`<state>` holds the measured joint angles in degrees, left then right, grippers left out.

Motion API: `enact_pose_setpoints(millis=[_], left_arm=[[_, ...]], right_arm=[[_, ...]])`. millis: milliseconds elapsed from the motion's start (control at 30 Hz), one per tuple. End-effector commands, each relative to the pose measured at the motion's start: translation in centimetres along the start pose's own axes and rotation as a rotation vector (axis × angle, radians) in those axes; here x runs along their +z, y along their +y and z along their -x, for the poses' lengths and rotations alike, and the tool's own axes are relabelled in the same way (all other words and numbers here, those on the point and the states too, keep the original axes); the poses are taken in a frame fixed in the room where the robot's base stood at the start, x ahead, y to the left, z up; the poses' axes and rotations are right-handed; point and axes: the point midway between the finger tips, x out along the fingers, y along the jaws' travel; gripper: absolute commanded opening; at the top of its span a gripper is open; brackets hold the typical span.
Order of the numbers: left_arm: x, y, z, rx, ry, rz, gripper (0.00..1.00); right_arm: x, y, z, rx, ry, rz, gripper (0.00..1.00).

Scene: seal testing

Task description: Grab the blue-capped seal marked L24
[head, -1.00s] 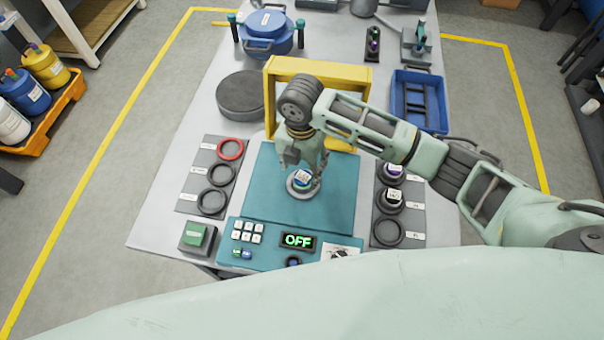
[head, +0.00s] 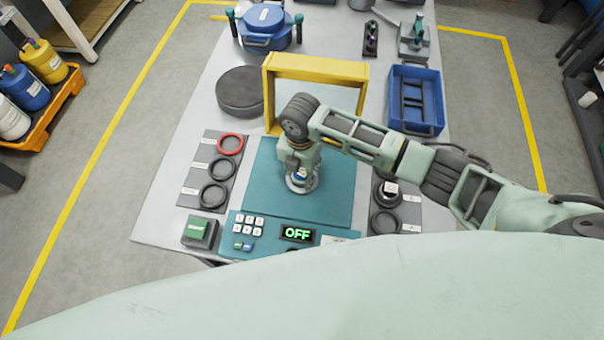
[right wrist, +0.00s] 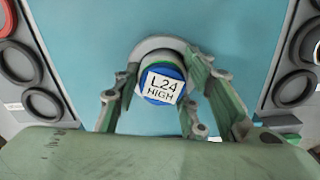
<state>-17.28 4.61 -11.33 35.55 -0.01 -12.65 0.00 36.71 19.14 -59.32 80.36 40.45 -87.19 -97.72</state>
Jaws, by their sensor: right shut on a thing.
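The blue-capped seal (right wrist: 162,84) carries a white label reading "L24 HIGH" in the right wrist view. It sits in a round grey seat on the teal plate (head: 330,205) of the test station. In the head view only a bit of its blue top (head: 300,174) shows under my right gripper (head: 301,178). In the right wrist view my right gripper (right wrist: 165,95) has its green fingers on either side of the cap, shut on it. My left gripper is not in view.
A yellow frame (head: 318,66) stands behind the plate. A holder with a red ring (head: 230,144) and two black rings is at left; another (head: 386,222) is at right. A panel reads "OFF" (head: 297,234). A blue tray (head: 417,131) lies back right.

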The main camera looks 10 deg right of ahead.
Motion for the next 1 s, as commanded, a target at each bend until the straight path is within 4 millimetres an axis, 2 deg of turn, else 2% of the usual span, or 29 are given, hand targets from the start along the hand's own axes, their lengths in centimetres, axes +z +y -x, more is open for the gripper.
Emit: enact_pose_setpoints(millis=[33, 333, 733, 867, 967, 1000], left_arm=[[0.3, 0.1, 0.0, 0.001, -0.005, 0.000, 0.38], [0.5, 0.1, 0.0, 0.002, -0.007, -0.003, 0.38], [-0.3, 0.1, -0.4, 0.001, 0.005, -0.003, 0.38], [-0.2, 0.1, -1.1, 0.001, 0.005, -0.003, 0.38], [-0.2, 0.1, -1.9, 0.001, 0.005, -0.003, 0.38], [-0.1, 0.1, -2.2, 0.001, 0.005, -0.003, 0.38]], right_arm=[[0.0, 0.0, 0.0, 0.000, 0.000, 0.000, 0.26], [0.0, 0.0, 0.1, 0.001, -0.001, 0.000, 0.00], [0.1, 0.1, 0.8, 0.002, -0.002, -0.001, 0.00], [0.2, 0.2, 2.4, 0.006, -0.004, 0.001, 0.00], [0.1, 0.3, 4.3, 0.007, -0.005, 0.002, 0.00], [-0.6, 1.3, 4.6, 0.008, -0.001, 0.005, 0.00]])
